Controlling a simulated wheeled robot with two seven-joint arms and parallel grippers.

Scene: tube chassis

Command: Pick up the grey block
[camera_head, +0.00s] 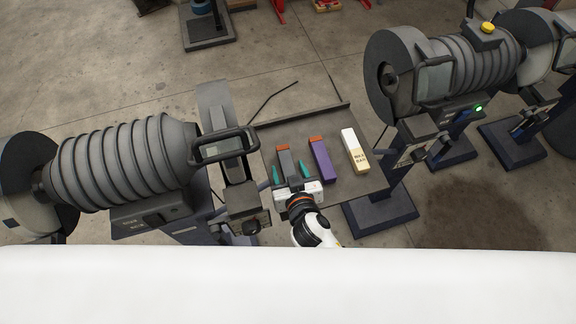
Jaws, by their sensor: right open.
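The grey block (285,163) has an orange end and lies on the dark tray-like table, leftmost of three blocks. My right gripper (291,171) comes in from below, with its white body over the near end of the grey block. Its two teal-tipped fingers are apart, one on each side of the block. I cannot tell whether they touch it or how high they are. The near end of the block is hidden under the gripper. My left gripper is not in view.
A purple block (321,160) with an orange end lies close to the right of the gripper. A white and yellow block (355,151) lies farther right. The grey table (375,181) is bare around them. Large ribbed machines (125,160) flank it, with another machine (455,72) at right.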

